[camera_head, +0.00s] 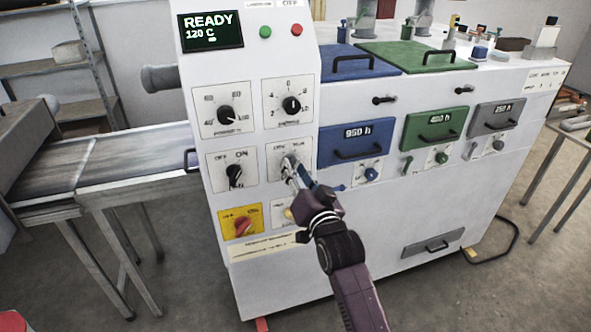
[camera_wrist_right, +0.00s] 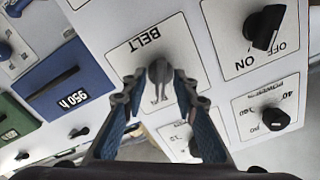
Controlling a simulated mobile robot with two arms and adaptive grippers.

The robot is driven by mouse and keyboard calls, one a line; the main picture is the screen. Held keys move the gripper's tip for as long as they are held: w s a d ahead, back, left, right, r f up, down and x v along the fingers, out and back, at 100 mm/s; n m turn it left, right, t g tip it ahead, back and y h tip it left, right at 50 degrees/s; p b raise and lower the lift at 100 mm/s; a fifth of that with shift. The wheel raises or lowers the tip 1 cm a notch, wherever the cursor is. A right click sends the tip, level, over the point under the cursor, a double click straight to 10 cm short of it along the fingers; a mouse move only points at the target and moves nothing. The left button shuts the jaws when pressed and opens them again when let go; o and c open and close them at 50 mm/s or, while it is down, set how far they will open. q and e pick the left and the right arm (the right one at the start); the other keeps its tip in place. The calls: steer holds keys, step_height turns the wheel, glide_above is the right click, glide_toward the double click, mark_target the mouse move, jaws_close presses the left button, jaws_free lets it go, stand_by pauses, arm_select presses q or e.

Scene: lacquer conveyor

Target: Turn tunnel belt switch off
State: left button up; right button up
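The belt switch plate (camera_head: 273,164) is on the white control panel, right of the OFF/ON switch, its label partly covered by my gripper. In the right wrist view the plate (camera_wrist_right: 143,52) reads BELT, and its grey knob (camera_wrist_right: 160,70) lies between my fingertips. My right gripper (camera_head: 291,168) reaches the plate from the lower right. In the wrist view the gripper (camera_wrist_right: 159,82) is open, with a gap on each side of the knob and no clear contact. I cannot tell the knob's setting. My left gripper is not in view.
Close by are the OFF/ON switch (camera_head: 234,174), two dial knobs above, and a yellow plate with a red knob (camera_head: 241,223). The display (camera_head: 212,31) reads READY 120 C. A conveyor (camera_head: 130,155) stands left; blue, green and grey drawers are right.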

steer(key=c, duration=0.7)
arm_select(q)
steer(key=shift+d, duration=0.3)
arm_select(e)
jaws_close()
